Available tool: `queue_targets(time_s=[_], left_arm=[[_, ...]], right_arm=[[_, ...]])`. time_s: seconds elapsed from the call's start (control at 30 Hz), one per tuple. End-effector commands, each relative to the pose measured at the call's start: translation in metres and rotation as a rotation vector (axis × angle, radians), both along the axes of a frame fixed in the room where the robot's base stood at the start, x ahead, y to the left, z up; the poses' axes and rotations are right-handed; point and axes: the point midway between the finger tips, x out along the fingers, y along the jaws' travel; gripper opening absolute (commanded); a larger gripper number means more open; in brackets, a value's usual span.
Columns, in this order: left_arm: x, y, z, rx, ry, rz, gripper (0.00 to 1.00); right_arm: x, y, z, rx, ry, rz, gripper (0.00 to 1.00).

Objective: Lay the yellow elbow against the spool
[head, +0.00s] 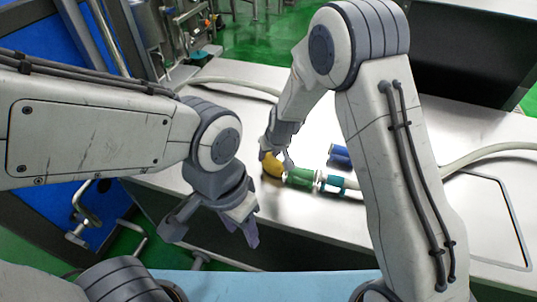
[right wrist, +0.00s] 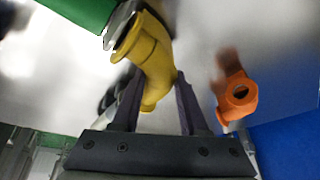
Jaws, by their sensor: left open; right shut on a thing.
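The yellow elbow (head: 272,165) is at the left end of a green cylinder (head: 300,178), which looks like the spool, on the pale table. My right gripper (head: 277,150) is shut on the elbow, partly hiding it in the head view. In the right wrist view the elbow (right wrist: 153,62) sits between the fingers (right wrist: 157,95). Its flanged upper end is right beside the metal end of the green spool (right wrist: 85,10); I cannot tell whether they touch. My left gripper (head: 213,225) is open and empty, in front of the table's near edge.
A blue cylinder (head: 340,155) lies behind the spool, and a teal clamp-like piece (head: 334,186) is at the spool's right end. An orange fitting (right wrist: 235,95) stands to the right of the elbow in the right wrist view. A pale hose (head: 235,84) runs along the back.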

Motion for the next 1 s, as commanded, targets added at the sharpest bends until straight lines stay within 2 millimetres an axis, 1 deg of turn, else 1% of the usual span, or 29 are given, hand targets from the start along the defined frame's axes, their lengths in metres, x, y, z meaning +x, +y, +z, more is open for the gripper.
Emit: queue_targets(time_s=[0.37, 0.87, 0.9, 0.97, 1.0], left_arm=[[0.0, 0.0, 0.0, 0.0, 0.0, 0.0, 0.5], [0.0, 0.0, -0.01, 0.0, 0.0, 0.0, 0.5], [0.0, 0.0, -0.01, 0.0, 0.0, 0.0, 0.5], [0.0, 0.0, -0.009, 0.0, 0.0, 0.0, 0.5], [0.0, 0.0, -0.009, 0.0, 0.0, 0.0, 0.5]], right_arm=[[0.0, 0.0, 0.0, 0.001, -0.002, 0.0, 0.0], [0.0, 0.0, -0.009, 0.001, -0.002, 0.0, 0.0], [0.0, 0.0, -0.009, 0.001, -0.002, 0.0, 0.47], [0.0, 0.0, -0.008, 0.001, -0.002, 0.0, 0.7], [0.0, 0.0, -0.008, 0.001, -0.002, 0.0, 0.78]])
